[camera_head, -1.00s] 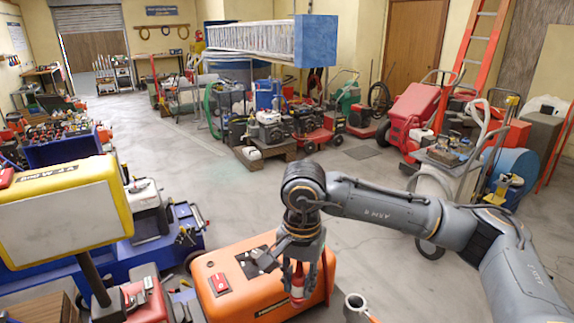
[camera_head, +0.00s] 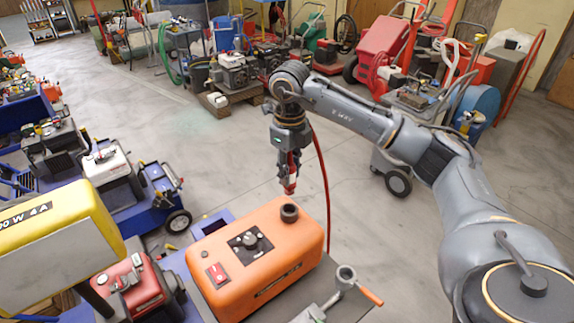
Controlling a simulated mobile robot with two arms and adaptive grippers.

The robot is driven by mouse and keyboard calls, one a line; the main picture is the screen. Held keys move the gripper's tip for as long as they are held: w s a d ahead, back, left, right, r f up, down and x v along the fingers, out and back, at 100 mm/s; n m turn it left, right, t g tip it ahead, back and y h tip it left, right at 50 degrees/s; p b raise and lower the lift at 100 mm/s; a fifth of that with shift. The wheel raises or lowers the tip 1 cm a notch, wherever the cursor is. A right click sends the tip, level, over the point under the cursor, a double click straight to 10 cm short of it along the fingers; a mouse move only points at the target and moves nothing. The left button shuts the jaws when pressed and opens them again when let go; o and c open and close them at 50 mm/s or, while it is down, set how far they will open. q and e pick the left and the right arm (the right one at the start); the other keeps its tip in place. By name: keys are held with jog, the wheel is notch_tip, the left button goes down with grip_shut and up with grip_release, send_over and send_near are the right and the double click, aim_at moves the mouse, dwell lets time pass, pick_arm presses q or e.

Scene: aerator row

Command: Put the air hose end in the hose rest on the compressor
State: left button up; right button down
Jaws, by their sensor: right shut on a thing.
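The orange compressor (camera_head: 240,268) stands in the lower middle, with a red switch and a black dial on its top. A short black open ring (camera_head: 289,212), which looks like the hose rest, stands near the top's far right corner. My right gripper (camera_head: 290,172) points down and is shut on the red air hose end (camera_head: 289,188). The hose end shows just above the ring in the picture, apart from it. The red hose (camera_head: 323,180) hangs down at the gripper's right, behind the compressor. My left gripper is out of view.
A yellow box (camera_head: 60,245) is at the left, near a red engine (camera_head: 133,288). Machines line the back. The floor behind the compressor is clear.

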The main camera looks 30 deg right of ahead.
aim_at(289, 190)
jog(key=shift+f+b, duration=0.35)
jog(key=shift+f, duration=0.25)
jog(key=shift+f+b, duration=1.05)
jog(key=shift+f, duration=0.65)
jog(key=shift+r, duration=0.1)
jog(key=shift+f+b, duration=1.7)
jog(key=shift+f, duration=0.45)
jog(key=c, duration=1)
grip_release()
